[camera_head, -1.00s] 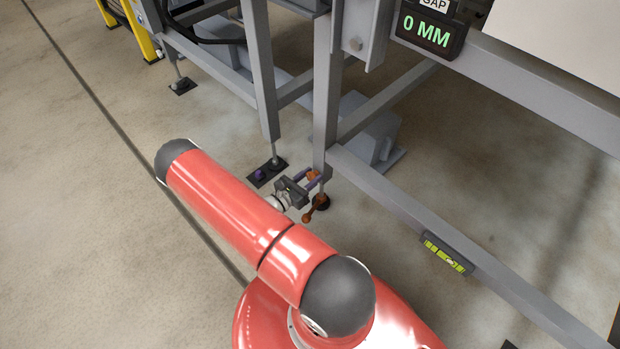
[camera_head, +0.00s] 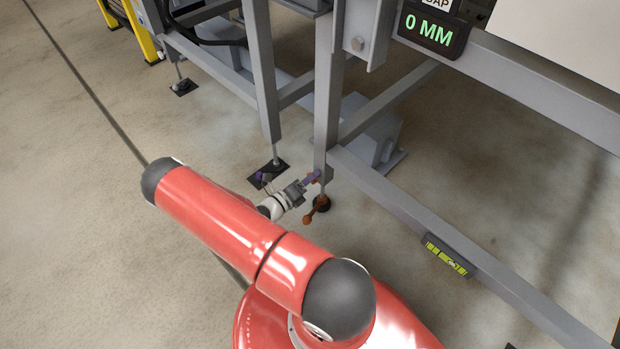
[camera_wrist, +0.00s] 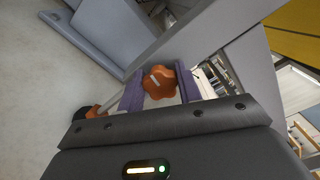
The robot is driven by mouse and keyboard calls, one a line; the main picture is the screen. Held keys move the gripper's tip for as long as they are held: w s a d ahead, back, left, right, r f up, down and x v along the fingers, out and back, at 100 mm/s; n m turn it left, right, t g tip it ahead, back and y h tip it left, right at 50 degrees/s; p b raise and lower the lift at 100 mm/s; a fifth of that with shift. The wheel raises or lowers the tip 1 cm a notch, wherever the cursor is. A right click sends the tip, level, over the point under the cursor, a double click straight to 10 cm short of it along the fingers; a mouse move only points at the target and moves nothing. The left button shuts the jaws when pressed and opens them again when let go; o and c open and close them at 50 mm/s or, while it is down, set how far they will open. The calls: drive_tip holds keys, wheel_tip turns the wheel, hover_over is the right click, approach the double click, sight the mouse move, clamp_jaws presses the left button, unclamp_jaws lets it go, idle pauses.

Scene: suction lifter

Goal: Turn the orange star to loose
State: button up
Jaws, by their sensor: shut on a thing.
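The orange star (camera_wrist: 158,82) is a lobed knob at the foot of a grey frame leg, large in the wrist view. My gripper (camera_wrist: 161,88) has one purple finger on each side of it and is shut on it. In the head view my gripper (camera_head: 309,181) reaches the bottom of the leg from the left, and the star is mostly hidden there. The knob's turn marking is too small to read.
The grey frame leg (camera_head: 328,100) rises right above the gripper, with a long rail (camera_head: 390,197) running right. A yellow-green level (camera_head: 446,255) sits on the rail. A display (camera_head: 433,33) reads 0 MM. Bare floor (camera_head: 90,250) lies to the left.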

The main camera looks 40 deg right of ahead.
drive_tip(key=n, duration=0.4)
drive_tip(key=shift+f+n, duration=0.1)
drive_tip(key=shift+n, duration=0.3)
drive_tip(key=n, duration=0.4)
drive_tip(key=shift+f, duration=0.1)
drive_tip(key=n, duration=0.5)
drive_tip(key=shift+f, duration=0.1)
drive_tip(key=shift+s+n, duration=0.1)
drive_tip(key=shift+n, duration=2.1)
drive_tip(key=o, duration=1)
